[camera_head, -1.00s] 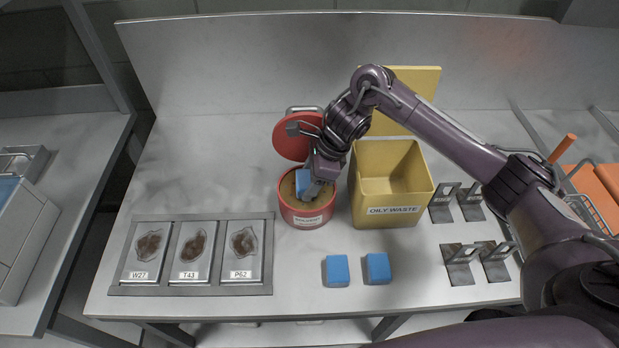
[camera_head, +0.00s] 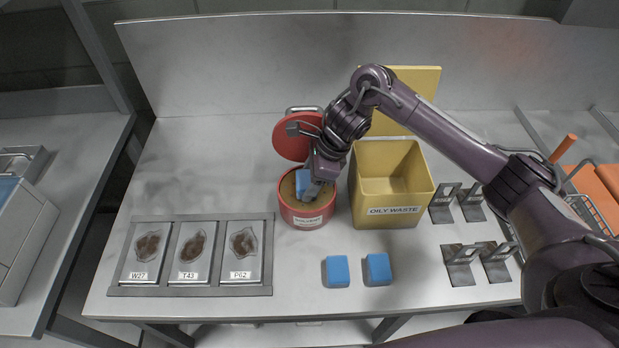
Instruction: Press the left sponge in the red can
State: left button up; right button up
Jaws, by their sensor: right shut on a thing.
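The red can (camera_head: 306,218) stands near the middle of the bench with its round red lid open behind it. My right gripper (camera_head: 313,188) reaches down into the can's mouth and is shut on a blue sponge (camera_head: 301,181). The sponge is inside the rim, over the brownish inside of the can. The wrist hides part of the sponge, so I cannot tell how hard it presses. Two more blue sponges, a left one (camera_head: 337,271) and a right one (camera_head: 378,269), lie on the bench in front. My left gripper is not in view.
A yellow bin marked OILY WASTE (camera_head: 391,190) stands open just right of the can. A tray (camera_head: 190,291) with three stained plates, W27, T43 and P62, lies at the left. Several metal brackets (camera_head: 459,265) stand at the right. The bench between tray and can is clear.

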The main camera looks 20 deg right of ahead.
jog(key=shift+s, duration=0.1)
jog(key=shift+r+p, duration=2.65)
jog(key=shift+r, duration=0.85)
